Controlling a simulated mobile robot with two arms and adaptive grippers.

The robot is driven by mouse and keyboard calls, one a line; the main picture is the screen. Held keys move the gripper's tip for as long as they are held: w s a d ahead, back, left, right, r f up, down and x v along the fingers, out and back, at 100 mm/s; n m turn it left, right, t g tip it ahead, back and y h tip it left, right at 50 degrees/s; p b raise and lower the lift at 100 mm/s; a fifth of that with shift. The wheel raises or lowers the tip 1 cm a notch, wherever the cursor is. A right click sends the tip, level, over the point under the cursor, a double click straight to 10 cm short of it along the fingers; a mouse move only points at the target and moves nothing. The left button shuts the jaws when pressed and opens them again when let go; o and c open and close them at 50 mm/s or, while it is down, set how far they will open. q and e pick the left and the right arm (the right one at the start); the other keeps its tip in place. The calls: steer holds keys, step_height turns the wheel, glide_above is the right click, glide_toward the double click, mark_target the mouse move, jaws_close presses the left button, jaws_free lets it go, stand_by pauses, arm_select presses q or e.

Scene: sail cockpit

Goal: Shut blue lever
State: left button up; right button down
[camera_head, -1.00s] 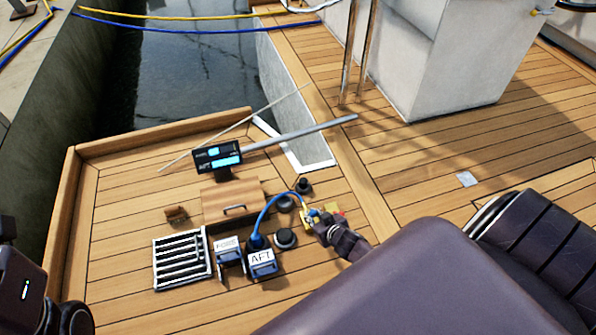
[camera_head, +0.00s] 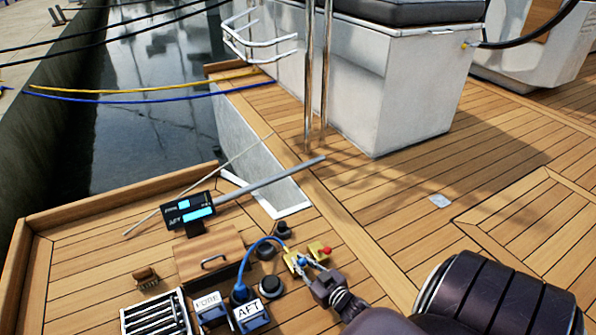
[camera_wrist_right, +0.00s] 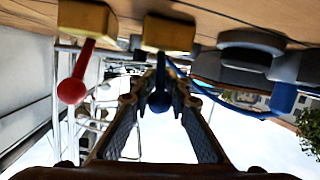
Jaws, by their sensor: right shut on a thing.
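The blue lever (camera_wrist_right: 159,101) has a blue ball end and hangs from a brass valve block (camera_wrist_right: 168,33) in the right wrist view, which shows the scene upside down. My right gripper (camera_wrist_right: 159,84) has its fingers on both sides of this lever and is shut on it. In the head view the same gripper (camera_head: 309,268) reaches the valves from the lower right, and its fingers partly hide the blue lever. The red lever (camera_wrist_right: 71,91) stands beside it on a separate block (camera_wrist_right: 87,19), outside the fingers. My left gripper is out of view.
A blue hose (camera_head: 262,242) arches from the AFT box (camera_head: 250,312) towards the valves. Dark round fittings (camera_head: 270,286), a wooden box (camera_head: 210,262), a display (camera_head: 189,212) and a tiller (camera_head: 270,178) are close by. Open deck (camera_head: 400,215) lies to the right.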

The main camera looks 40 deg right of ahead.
stand_by(0.4)
steer(key=c, duration=1.8)
jaws_free()
steer(key=v, duration=1.2)
